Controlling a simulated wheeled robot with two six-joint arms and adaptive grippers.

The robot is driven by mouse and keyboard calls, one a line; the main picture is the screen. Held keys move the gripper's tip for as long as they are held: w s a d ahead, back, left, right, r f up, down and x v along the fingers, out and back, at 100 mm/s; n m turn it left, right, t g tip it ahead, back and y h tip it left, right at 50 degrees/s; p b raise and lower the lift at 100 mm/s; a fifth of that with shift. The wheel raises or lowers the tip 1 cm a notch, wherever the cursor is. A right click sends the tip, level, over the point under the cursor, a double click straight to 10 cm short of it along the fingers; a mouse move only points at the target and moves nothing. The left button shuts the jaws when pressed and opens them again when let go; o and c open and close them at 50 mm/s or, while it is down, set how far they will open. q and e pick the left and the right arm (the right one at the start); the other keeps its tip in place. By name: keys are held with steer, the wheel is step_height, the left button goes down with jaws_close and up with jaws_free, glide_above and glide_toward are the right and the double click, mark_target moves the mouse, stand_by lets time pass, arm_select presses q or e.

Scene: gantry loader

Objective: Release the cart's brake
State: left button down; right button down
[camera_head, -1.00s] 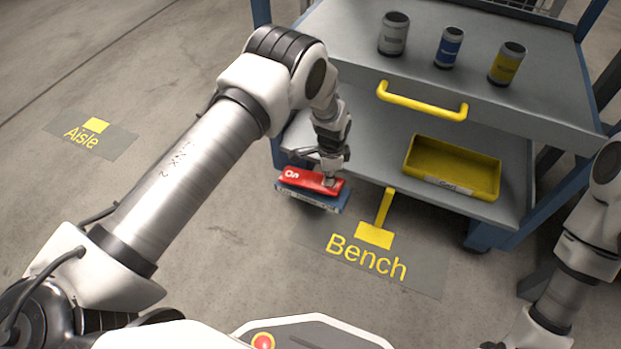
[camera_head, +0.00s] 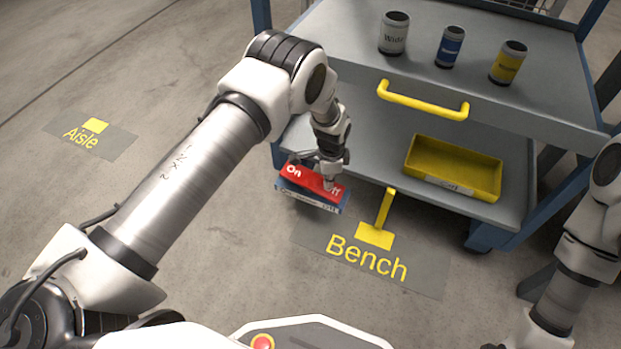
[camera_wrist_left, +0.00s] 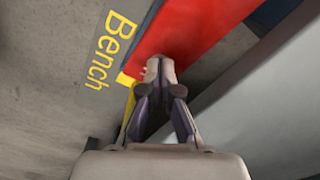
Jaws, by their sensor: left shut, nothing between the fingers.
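The cart (camera_head: 555,105) is a grey and blue two-shelf trolley at the upper right in the head view. Its red brake pedal (camera_head: 296,172), marked "On" at its left end and apparently "Off" at its right, sits on a blue base (camera_head: 300,196) at the cart's lower left corner. My left gripper (camera_head: 330,183) is shut and empty, its tips at the right end of the red pedal. In the left wrist view, the shut fingertips (camera_wrist_left: 160,66) lie against the red pedal (camera_wrist_left: 195,32). My right gripper is out of view; only part of that arm shows.
White, blue and yellow cans (camera_head: 394,34) stand on the top shelf, above a yellow handle (camera_head: 422,101). A yellow tray (camera_head: 455,190) lies on the lower shelf. Floor mats read "Bench" (camera_head: 420,280) and "Aisle" (camera_head: 112,143). The floor between them is clear.

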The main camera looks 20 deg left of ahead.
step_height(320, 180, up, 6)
steer(key=p, duration=0.6)
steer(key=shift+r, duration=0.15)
